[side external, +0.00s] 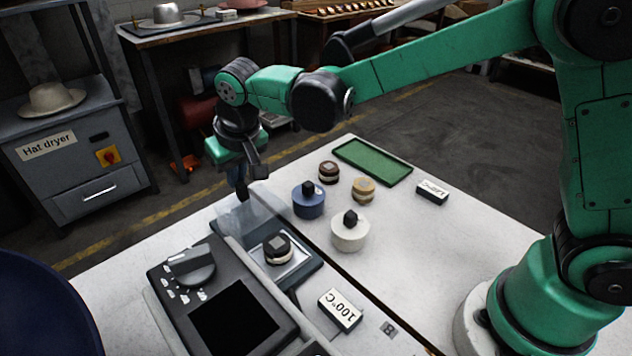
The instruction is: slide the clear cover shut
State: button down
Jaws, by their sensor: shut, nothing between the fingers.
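The clear cover (262,212) is a see-through panel at the back end of the press well (312,272). The front part of the well shows uncovered. In it a small dark hat with a light band (277,248) sits on a pale plate (298,262). My gripper (242,194) points down at the back left edge of the cover, shut and empty. I cannot tell whether its fingertips touch the cover.
A dial panel (188,266) with a dark screen stands left of the well. Right of it are a blue block (308,204), a white block (350,236), two small hats (328,172), a green tray (372,162) and a "100°C" label block (340,310). The right tabletop is mostly clear.

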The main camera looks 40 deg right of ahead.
aim_at(260, 212)
jog(key=s, duration=0.7)
jog(key=shift+f, duration=0.1)
